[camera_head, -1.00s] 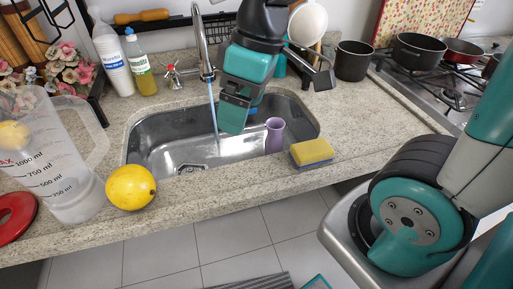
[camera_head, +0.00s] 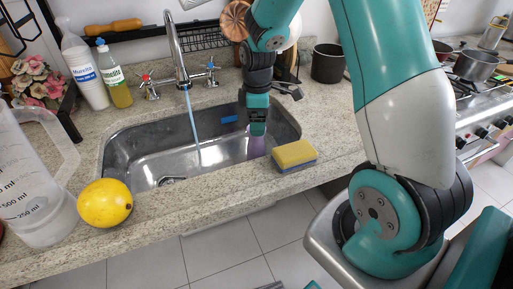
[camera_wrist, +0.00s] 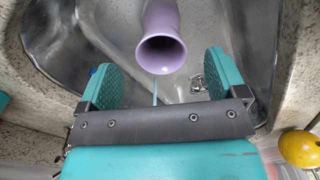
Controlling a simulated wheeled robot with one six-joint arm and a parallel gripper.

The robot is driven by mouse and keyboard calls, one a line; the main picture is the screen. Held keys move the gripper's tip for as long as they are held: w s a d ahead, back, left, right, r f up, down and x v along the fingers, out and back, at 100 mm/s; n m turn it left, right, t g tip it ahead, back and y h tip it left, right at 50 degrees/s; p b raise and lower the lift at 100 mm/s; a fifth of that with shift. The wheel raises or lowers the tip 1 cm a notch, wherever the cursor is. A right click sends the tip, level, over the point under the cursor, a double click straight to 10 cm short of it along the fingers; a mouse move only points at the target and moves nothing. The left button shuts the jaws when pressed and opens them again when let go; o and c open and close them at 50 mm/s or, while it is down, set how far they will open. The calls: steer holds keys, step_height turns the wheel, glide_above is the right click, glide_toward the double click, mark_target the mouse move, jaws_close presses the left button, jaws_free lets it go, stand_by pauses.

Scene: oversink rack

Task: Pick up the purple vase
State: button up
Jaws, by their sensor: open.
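The purple vase (camera_head: 256,148) stands in the sink basin, near its right end. In the head view my gripper hides most of it. In the wrist view the vase (camera_wrist: 162,42) shows its round open mouth toward the camera. My gripper (camera_head: 257,130) points down into the sink above the vase. In the wrist view my gripper (camera_wrist: 158,85) is open, with one teal finger on each side and the vase mouth just beyond the gap between them. The fingers do not appear to touch the vase.
The metal sink (camera_head: 140,158) has running water from the tap (camera_head: 178,60). A yellow sponge (camera_head: 294,155) lies on the counter at the sink's front right. A lemon (camera_head: 105,203) and a measuring jug (camera_head: 35,190) stand at left. A blue item (camera_head: 229,119) lies by the back wall of the basin.

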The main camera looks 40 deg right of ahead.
step_height(320, 180, down, 6)
steer(key=shift+a+f+p, duration=0.15)
steer(key=shift+p, duration=0.15)
steer(key=c, duration=1.2)
steer(key=shift+c, duration=0.2)
steer(key=shift+w, duration=0.1)
step_height(320, 180, up, 20)
